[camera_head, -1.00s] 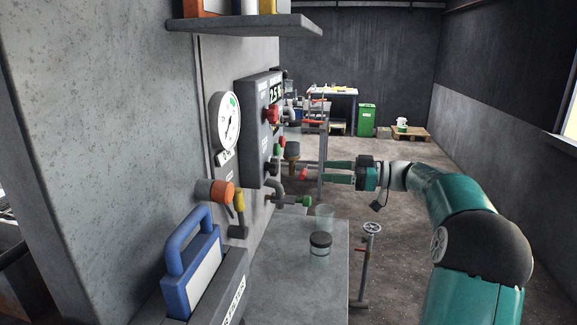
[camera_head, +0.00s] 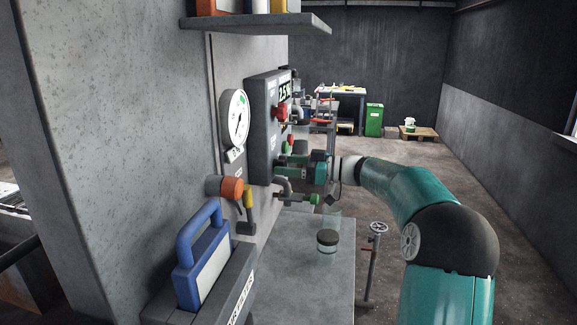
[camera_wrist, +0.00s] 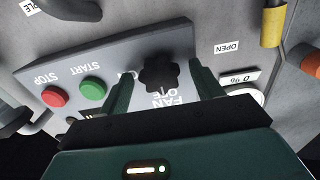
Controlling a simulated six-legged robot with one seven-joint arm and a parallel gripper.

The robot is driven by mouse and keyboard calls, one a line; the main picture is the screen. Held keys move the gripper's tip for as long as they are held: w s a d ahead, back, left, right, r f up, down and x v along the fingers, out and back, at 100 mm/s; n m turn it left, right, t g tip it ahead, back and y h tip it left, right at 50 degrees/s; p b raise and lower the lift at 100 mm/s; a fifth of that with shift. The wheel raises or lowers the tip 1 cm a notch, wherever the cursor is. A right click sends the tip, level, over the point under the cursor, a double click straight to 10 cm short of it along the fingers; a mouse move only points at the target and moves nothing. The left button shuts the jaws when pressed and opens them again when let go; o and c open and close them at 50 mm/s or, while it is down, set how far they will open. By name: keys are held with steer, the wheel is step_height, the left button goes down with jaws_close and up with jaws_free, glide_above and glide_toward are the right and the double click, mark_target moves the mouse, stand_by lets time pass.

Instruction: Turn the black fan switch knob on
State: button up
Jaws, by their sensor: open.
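The black fan switch knob (camera_wrist: 158,70) is a lobed knob on the grey control box in the wrist view, beside the upside-down "FAN" lettering. My gripper (camera_wrist: 161,75) is open, with one teal finger on each side of the knob. I cannot tell whether either finger touches it. In the head view my gripper (camera_head: 279,166) is at the lower front of the control box (camera_head: 260,128), and it hides the knob there.
A red stop button (camera_wrist: 54,96) and a green start button (camera_wrist: 92,88) are on the same panel. A pipe with a green valve handle (camera_head: 312,198) is below my gripper. A jar (camera_head: 327,241) stands on the grey bench (camera_head: 300,290). An orange-ended fitting (camera_head: 231,188) is on the wall.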

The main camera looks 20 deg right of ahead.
steer(key=shift+c, duration=0.5)
steer(key=c, duration=0.8)
steer(key=shift+c, duration=0.2)
steer(key=shift+m, duration=0.3)
steer(key=m, duration=0.8)
steer(key=shift+m, duration=0.3)
steer(key=m, duration=0.4)
steer(key=shift+m, duration=2.3)
